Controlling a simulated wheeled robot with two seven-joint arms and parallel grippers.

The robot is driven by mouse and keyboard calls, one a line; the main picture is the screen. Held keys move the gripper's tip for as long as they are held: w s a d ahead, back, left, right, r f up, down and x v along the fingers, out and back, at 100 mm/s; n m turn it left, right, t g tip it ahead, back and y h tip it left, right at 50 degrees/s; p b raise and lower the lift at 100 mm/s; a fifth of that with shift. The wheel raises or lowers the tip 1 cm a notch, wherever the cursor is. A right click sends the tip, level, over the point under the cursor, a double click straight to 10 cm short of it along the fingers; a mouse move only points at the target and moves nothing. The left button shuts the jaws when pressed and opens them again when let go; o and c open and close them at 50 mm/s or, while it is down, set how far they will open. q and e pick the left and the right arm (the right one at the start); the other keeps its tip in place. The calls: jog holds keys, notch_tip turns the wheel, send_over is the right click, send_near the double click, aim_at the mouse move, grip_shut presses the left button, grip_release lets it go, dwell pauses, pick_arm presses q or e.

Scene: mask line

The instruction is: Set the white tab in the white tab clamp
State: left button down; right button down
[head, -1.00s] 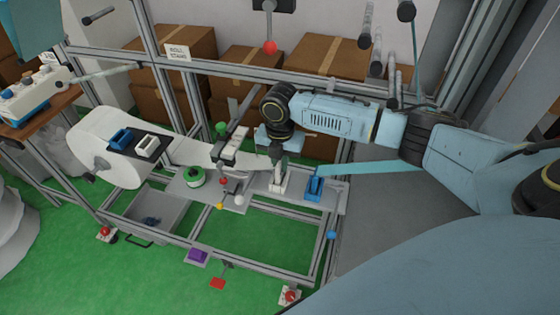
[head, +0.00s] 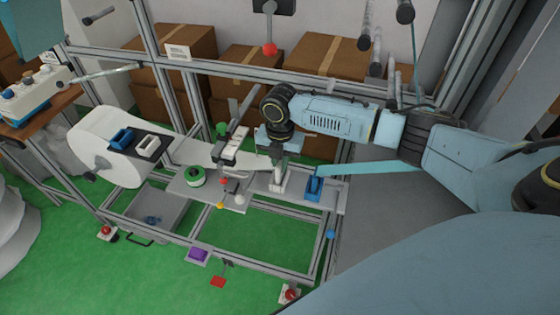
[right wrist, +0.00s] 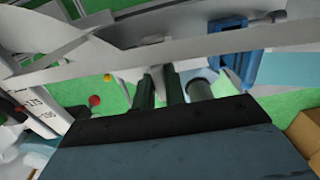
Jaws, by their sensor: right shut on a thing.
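My right gripper (head: 276,158) points down at the white tab clamp (head: 278,182), a small upright white piece on the grey rail plate, left of a blue clamp (head: 314,186). The gripper is shut. In the right wrist view its two dark fingers (right wrist: 160,90) are close together with a small white piece, apparently the white tab (right wrist: 162,72), at their tips. The tab is mostly hidden by the fingers, and I cannot tell whether it is inside the clamp or just above it. The blue clamp also shows in the right wrist view (right wrist: 232,48). My left gripper is not in view.
A large white roll (head: 100,150) is at the left, beside a black tray (head: 138,154) bearing a blue and a white holder. A green spool (head: 195,177) and levers with coloured knobs stand left of the clamp. A pale blue strip (head: 365,167) runs right from the blue clamp.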

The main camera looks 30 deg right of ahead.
jog(key=shift+f, duration=0.25)
jog(key=c, duration=1.4)
grip_release()
jog(key=shift+o, duration=0.2)
notch_tip(320, 180, up, 13)
jog(key=shift+r, duration=0.2)
